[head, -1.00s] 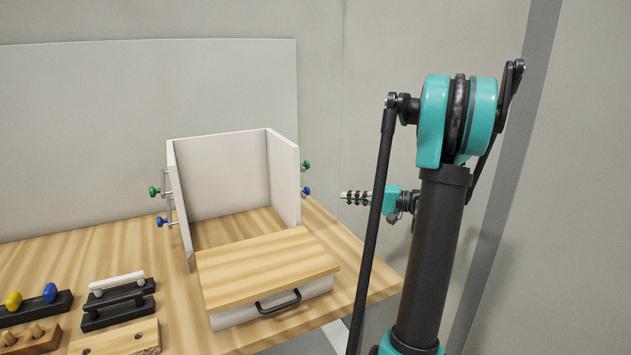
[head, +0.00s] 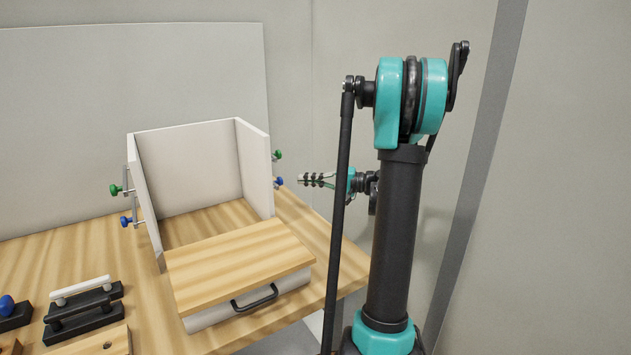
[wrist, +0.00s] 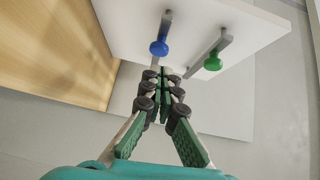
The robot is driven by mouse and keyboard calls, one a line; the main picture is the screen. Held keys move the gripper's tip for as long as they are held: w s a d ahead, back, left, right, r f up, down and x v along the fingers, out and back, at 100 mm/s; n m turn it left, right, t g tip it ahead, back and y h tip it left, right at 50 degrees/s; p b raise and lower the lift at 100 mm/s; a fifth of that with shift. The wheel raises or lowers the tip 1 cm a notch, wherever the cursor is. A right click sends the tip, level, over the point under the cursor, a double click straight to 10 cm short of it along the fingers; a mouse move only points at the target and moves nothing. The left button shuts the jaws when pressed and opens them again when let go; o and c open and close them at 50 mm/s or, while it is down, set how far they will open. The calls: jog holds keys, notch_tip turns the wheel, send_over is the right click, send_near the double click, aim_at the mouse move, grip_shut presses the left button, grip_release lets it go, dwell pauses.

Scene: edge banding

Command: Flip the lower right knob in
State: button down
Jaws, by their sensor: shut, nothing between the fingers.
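The lower right knob is blue (head: 279,181) and sits on the outer face of the white right side panel (head: 255,170), below a green knob (head: 277,155). In the wrist view the blue knob (wrist: 158,48) hangs on a grey arm that stands out from the panel, left of the green knob (wrist: 212,62). My gripper (head: 302,179) is to the right of the panel, pointing left at about the blue knob's height, with a small gap between. In the wrist view its fingers (wrist: 165,72) are together and empty, with the tips just below the blue knob.
The white box has a wooden drawer top (head: 240,260) with a black handle (head: 254,296). The left panel carries green (head: 115,190) and blue (head: 125,221) knobs. Black handle blocks (head: 84,309) lie on the wooden table (head: 90,255). Right of the table is open.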

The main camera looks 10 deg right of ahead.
jog(key=shift+x, duration=2.3)
jog(key=shift+s+a, duration=0.2)
jog(key=shift+a, duration=0.35)
jog(key=shift+s+a, duration=0.2)
jog(key=shift+a, duration=0.35)
